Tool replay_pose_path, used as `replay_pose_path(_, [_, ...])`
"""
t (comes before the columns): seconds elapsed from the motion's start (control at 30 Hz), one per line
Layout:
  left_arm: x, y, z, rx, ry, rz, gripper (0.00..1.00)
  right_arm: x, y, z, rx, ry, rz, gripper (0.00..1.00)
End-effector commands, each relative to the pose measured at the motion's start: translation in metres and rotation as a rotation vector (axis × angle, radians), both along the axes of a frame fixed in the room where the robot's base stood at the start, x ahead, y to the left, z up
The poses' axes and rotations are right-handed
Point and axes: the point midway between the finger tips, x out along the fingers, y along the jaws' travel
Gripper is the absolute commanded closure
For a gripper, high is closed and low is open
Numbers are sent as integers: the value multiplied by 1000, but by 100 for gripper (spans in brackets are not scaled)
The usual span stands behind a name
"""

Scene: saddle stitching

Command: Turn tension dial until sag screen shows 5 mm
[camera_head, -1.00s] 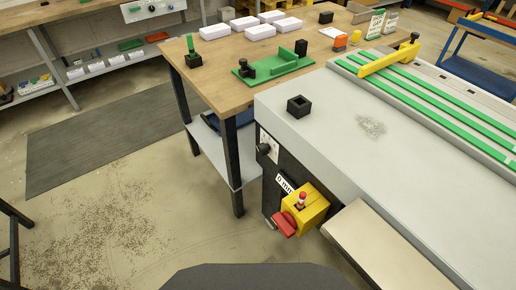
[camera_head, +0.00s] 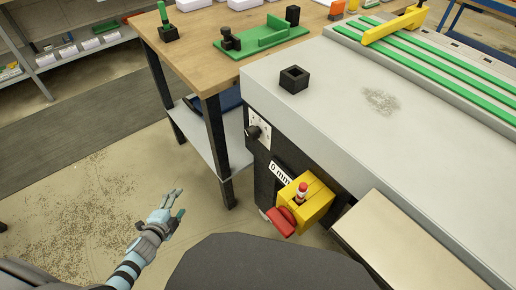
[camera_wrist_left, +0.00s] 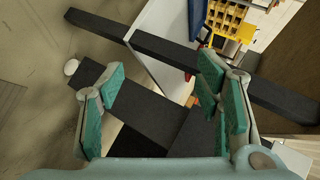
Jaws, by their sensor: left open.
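The tension dial (camera_head: 254,132) is a black knob on a white plate at the upper left of the machine's dark end face. The sag screen (camera_head: 280,173), a small white label-like display below it, reads 0 mm. My left gripper (camera_head: 178,200) is open and empty over the floor, left of and lower in the picture than the dial, clearly apart from it. Its teal fingers also show spread in the left wrist view (camera_wrist_left: 158,82), with nothing between them held. I cannot make out the dial in that view. My right gripper is out of view.
A yellow box (camera_head: 318,204) with a red-topped button and a red lever (camera_head: 281,221) juts out beside the screen. A wooden table (camera_head: 195,70) with dark legs stands left of the machine (camera_head: 335,110). Open floor (camera_head: 90,190) lies around my left arm.

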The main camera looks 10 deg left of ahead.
Motion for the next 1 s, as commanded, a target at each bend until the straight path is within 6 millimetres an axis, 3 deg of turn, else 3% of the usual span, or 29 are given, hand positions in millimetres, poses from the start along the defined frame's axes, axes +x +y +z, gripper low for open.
replay_pose_path(0.03, [54, -6, 19, 255, -195, -224, 41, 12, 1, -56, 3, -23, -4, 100])
replay_pose_path(0.1, [96, -37, 86, 682, -459, -529, 41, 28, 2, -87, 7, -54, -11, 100])
replay_pose_path(0.2, [105, -84, 146, 1198, -736, -809, 41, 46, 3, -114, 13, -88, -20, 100])
replay_pose_path(0.33, [96, -117, 177, 1569, -909, -966, 41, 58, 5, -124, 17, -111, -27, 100])
replay_pose_path(0.47, [104, -131, 187, 1636, -939, -988, 41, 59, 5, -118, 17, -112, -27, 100])
replay_pose_path(0.8, [174, -189, 186, 1624, -936, -985, 41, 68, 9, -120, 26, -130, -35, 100])
replay_pose_path(1.0, [199, -209, 185, 1624, -933, -987, 41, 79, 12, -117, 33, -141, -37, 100])
